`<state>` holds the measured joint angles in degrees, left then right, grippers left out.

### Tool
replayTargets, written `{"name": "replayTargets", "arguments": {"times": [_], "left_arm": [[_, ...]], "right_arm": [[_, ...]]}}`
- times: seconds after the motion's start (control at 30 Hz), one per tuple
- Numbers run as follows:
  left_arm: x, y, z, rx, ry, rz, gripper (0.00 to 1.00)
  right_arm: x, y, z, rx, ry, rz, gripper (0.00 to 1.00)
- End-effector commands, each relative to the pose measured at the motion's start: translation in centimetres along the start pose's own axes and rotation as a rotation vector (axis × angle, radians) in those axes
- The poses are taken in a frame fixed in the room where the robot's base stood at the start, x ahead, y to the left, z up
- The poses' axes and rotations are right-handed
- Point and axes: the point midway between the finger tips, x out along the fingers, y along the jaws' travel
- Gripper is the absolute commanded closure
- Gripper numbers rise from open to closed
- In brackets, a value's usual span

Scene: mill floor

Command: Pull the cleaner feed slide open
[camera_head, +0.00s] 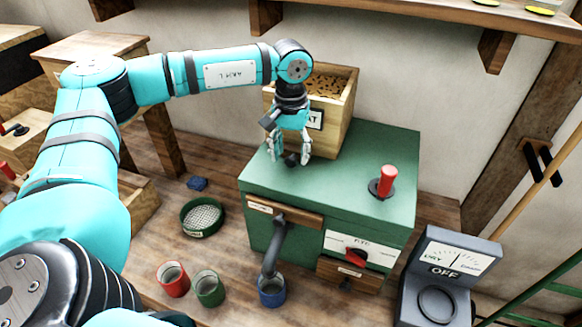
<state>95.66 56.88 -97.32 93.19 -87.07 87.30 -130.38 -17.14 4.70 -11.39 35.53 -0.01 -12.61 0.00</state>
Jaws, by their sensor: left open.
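The cleaner is a green box-shaped machine (345,190) with a wooden hopper (338,120) of grain on top; the hopper's label is partly covered. A small dark knob (291,160) shows low at the hopper's front, apparently the feed slide's handle. The slide itself is hidden behind my gripper, so I cannot tell its position. My left gripper (290,156) points down over the green top, open, with a finger on each side of the knob. I cannot tell whether the fingers touch it. My right gripper is not in view.
A red-handled lever (386,182) stands on the cleaner's top right. Red (173,279), green (209,288) and blue (271,291) cups stand in front, the blue one under the spout. A round green sieve (202,217) lies left.

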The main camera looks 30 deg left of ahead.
Motion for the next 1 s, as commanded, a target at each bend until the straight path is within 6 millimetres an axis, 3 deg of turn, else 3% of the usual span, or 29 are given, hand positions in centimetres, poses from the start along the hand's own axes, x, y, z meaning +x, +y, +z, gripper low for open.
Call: {"name": "replayTargets", "arguments": {"times": [0.13, 0.5, 0.87, 1.0], "left_arm": [[1.7, 0.0, 0.0, 0.000, 0.001, 0.001, 0.50], [1.9, 0.0, 0.0, 0.000, 0.001, 0.001, 0.50], [1.9, 0.0, 0.0, 0.000, 0.000, 0.000, 0.97], [1.9, 0.0, 0.0, 0.000, 0.000, 0.000, 1.00]], "right_arm": [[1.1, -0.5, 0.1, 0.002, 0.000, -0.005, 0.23], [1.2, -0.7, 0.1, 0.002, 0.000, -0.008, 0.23], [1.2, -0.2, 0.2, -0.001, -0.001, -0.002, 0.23], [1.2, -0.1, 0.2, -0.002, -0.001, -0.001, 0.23]]}}
